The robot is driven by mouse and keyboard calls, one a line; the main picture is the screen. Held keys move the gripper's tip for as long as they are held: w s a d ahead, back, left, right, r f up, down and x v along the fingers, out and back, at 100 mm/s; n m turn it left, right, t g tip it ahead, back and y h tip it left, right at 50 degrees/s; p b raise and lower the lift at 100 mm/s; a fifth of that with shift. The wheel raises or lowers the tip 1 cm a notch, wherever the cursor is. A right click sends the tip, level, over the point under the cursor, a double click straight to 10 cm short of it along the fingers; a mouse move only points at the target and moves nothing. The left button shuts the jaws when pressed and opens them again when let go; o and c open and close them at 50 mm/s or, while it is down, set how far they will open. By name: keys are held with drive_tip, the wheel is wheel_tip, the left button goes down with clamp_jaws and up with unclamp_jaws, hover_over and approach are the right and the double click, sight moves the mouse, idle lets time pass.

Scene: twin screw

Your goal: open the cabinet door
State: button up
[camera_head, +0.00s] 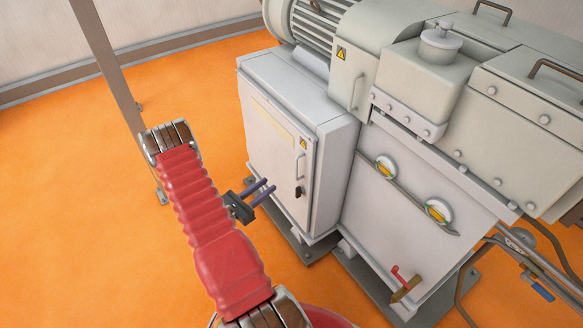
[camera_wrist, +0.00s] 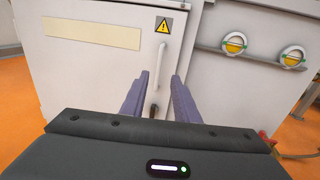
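The cabinet (camera_head: 337,175) is a light grey box on the side of the machine. Its door (camera_head: 263,140) is shut and carries a blank cream label and a yellow warning sign. A slim vertical handle (camera_head: 298,165) and a dark key lock (camera_head: 298,192) sit near the door's right edge. In the wrist view the handle (camera_wrist: 156,64) shows just above and between the fingers. My gripper (camera_head: 268,188) is open and empty, with two purple fingers pointing at the door. In the wrist view my gripper (camera_wrist: 167,82) has a clear gap between its fingers. I cannot tell any contact.
Two round gauges (camera_head: 437,211) and a red-handled valve (camera_head: 403,283) are on the machine's side, right of the cabinet. A brown post (camera_head: 110,70) stands at the left. Hoses (camera_head: 535,270) run at the lower right. The orange floor before the door is clear.

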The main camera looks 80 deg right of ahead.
drive_tip(key=x, duration=1.3)
drive_tip(key=shift+s+d, duration=0.2)
drive_tip(key=shift+d, duration=0.15)
drive_tip(key=shift+c, duration=0.3)
clamp_jaws()
